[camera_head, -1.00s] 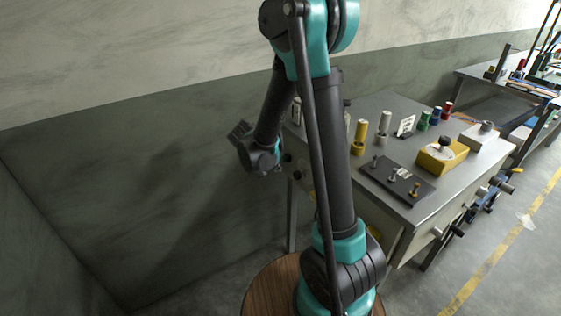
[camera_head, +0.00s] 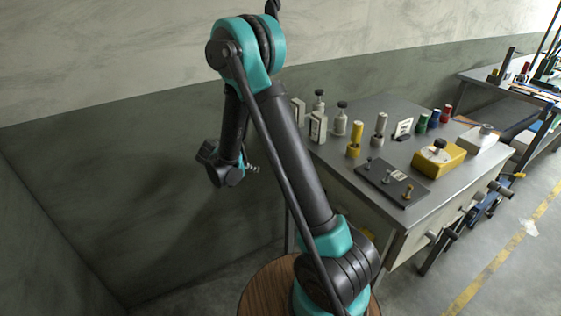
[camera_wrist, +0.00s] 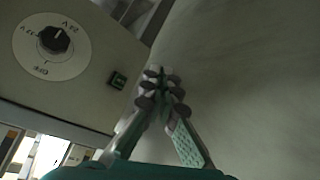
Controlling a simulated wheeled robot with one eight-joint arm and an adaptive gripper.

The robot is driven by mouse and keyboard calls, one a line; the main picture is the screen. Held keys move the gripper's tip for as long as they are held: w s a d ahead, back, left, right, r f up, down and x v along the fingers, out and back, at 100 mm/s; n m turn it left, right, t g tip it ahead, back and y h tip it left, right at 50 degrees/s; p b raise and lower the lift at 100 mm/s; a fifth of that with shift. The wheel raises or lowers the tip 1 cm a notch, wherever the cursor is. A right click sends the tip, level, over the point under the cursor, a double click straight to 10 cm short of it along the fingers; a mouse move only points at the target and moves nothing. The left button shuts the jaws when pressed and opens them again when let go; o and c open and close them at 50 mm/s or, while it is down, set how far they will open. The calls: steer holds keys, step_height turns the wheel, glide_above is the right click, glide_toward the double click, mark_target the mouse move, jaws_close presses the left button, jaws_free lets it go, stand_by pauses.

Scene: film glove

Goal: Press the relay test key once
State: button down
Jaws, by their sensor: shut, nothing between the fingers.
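My gripper (camera_wrist: 163,88) is shut and empty in the wrist view, its grey ribbed fingertips together in front of a plain grey-green surface. Left of it is a pale panel with a white round dial (camera_wrist: 51,47) bearing a black knob, and a small dark switch or button with a green mark (camera_wrist: 118,80). The fingertips look apart from this switch. I cannot tell which thing is the relay test key. In the head view, a yellow box with a black knob (camera_head: 439,156) and a black board with several metal posts (camera_head: 390,181) sit on the grey bench.
The bench (camera_head: 345,160) stands right of my arm. It carries a yellow cylinder (camera_head: 356,138), a grey cylinder (camera_head: 380,128), a white box (camera_head: 485,139), a small sign (camera_head: 403,128) and coloured posts (camera_head: 434,117). Handles stick out at its front. The wall lies behind my arm; the left side is clear.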

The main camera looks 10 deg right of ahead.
steer(key=w+d, duration=0.2)
steer(key=d, duration=0.6)
steer(key=shift+w+d, duration=0.2)
steer(key=shift+w, duration=0.15)
steer(key=shift+d, duration=0.1)
stand_by(1.2)
steer(key=shift+w+d, duration=0.1)
steer(key=shift+d, duration=0.2)
steer(key=shift+w+d, duration=0.15)
steer(key=shift+d, duration=0.25)
stand_by(0.8)
steer(key=shift+a, duration=0.1)
steer(key=shift+s+a, duration=0.3)
steer(key=shift+a, duration=0.4)
steer(key=a, duration=0.1)
steer(key=s+a, duration=0.1)
steer(key=a, duration=0.2)
steer(key=shift+s+a, duration=0.25)
steer(key=shift+a, duration=0.15)
